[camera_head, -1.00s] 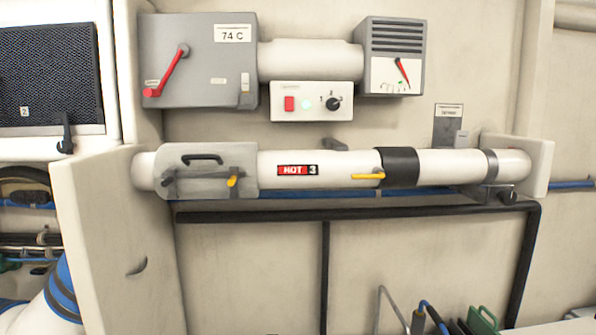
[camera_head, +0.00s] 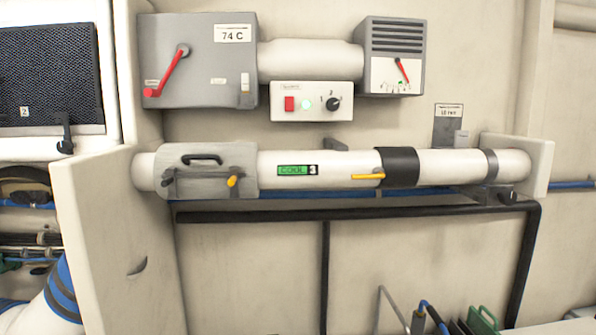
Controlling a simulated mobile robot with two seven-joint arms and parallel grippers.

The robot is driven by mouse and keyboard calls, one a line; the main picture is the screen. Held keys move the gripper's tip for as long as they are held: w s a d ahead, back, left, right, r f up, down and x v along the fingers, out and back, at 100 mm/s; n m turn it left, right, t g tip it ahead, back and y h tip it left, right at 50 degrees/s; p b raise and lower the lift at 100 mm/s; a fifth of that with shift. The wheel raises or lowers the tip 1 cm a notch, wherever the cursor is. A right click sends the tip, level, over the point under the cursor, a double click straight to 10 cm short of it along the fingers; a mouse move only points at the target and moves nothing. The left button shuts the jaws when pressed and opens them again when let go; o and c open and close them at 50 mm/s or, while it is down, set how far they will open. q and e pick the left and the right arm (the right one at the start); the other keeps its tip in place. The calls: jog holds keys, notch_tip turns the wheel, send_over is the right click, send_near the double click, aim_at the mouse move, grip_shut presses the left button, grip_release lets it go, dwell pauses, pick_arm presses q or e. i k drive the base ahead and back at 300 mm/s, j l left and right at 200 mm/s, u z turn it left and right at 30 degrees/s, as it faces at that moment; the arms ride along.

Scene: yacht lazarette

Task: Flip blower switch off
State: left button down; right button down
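The blower control box (camera_head: 311,101) is a white panel on the wall, under the white duct between two grey housings. I cannot tell the rocker's position at this size. Neither gripper is in view.
Left housing (camera_head: 198,60) has a red lever and reads 74 C; right housing (camera_head: 391,56) has a gauge. Below runs a white pipe (camera_head: 340,170) with a green COOL label (camera_head: 293,170) and yellow handle. A pale partition (camera_head: 115,240) juts out at left.

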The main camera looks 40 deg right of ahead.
aim_at(289, 101)
jog(key=z, duration=1.35)
